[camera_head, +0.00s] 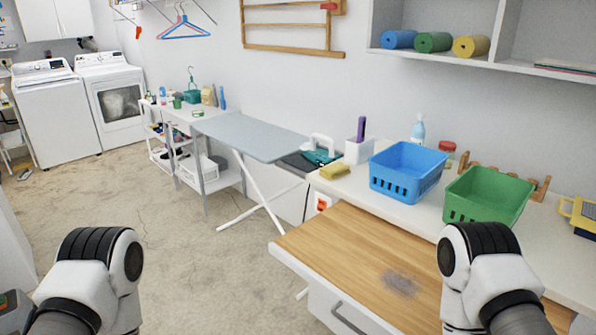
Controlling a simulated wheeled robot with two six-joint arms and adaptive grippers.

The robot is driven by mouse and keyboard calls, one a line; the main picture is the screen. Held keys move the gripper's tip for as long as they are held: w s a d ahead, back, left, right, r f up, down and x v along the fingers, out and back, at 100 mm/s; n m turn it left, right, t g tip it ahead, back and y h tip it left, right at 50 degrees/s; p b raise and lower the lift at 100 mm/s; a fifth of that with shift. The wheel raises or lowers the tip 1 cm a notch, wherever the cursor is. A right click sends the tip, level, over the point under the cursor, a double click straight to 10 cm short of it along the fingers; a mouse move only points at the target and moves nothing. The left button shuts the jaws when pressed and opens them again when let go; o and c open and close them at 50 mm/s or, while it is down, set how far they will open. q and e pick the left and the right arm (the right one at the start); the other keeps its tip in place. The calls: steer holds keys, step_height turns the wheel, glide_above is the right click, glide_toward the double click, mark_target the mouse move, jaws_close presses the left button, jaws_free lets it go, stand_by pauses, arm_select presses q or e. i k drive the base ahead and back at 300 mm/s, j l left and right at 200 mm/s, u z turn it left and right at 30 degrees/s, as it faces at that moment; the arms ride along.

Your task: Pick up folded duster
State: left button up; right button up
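A small yellow folded cloth-like item (335,171), which looks like the folded duster, lies at the left front end of the white counter (430,206). It is left of the blue basket and in front of a white holder. It is small in view, so its folds are hard to make out. My two arms show only as white and black links at the bottom left and bottom right. Neither gripper can be seen, and nothing visible touches the yellow item.
A blue basket (407,171) and a green basket (488,194) stand on the counter. A white holder (358,150) and an iron (321,145) are near the yellow item. A wooden surface (345,245) with a grey patch juts out below. An ironing board (250,137) stands left; floor before it is clear.

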mark_target(333, 171)
steer(key=i+j+u, duration=0.25)
steer(key=u, duration=0.15)
steer(key=i+u, duration=0.35)
steer(key=i, duration=0.15)
steer(key=i+j+u, duration=0.1)
steer(key=i+u, duration=0.3)
steer(key=i+l+u, duration=0.15)
steer(key=i+u, duration=0.25)
